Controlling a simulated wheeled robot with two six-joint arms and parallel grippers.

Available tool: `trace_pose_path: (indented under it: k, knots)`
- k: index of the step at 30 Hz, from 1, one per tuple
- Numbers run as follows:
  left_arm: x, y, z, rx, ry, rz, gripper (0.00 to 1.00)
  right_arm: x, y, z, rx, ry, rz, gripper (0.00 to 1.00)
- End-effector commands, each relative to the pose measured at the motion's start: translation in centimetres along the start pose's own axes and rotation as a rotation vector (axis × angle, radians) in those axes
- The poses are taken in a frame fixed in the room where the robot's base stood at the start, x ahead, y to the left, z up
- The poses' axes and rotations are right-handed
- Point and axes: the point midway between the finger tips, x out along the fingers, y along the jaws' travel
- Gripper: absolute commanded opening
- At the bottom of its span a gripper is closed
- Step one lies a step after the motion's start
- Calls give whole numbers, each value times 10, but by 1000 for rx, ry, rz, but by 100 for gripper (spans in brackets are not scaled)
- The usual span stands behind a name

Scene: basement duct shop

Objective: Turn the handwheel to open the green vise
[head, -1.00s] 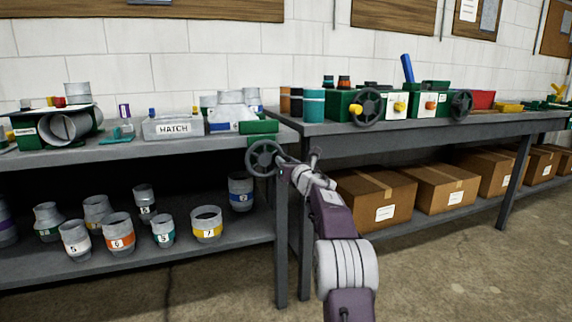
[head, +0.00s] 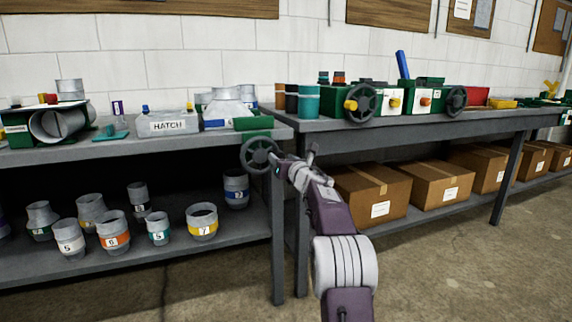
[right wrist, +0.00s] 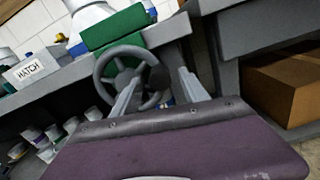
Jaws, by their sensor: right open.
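The green vise (head: 254,123) sits at the front right corner of the left bench. Its grey handwheel (head: 261,153) faces out below the bench top's edge. In the right wrist view, the green vise (right wrist: 112,28) is at the top, and the handwheel (right wrist: 121,50) with a dark knob (right wrist: 158,77) shows beyond the fingers. My right gripper (head: 293,158) is open just right of the wheel. In the right wrist view, its fingers (right wrist: 158,92) point at the wheel, with the knob seen between them. I cannot tell whether a finger touches the rim. My left gripper is out of view.
The left bench (head: 105,152) holds a hatch box (head: 167,124) and duct parts; several numbered collars (head: 202,221) stand on its lower shelf. The right bench (head: 430,125) holds other green units with wheels (head: 361,103). Cardboard boxes (head: 370,192) sit beneath it. The front floor is clear.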

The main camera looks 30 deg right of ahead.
Motion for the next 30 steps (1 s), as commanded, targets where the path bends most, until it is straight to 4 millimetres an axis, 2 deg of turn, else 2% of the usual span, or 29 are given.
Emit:
trace_pose_path:
  k: [1, 5, 9, 12, 16, 30]
  knots:
    - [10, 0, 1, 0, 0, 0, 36, -8, -1, -4, 0, -1, -1, 52]
    - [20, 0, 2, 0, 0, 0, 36, -35, -1, -4, 0, -2, -2, 52]
    - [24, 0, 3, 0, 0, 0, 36, -62, -1, -2, -1, -1, -3, 52]
    - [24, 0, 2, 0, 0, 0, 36, -74, 0, -1, 0, -1, -1, 52]
    - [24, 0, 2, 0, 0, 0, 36, -80, 0, -1, -1, 0, -1, 52]
    - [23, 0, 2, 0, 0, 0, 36, -80, 0, 0, -1, 0, 1, 52]
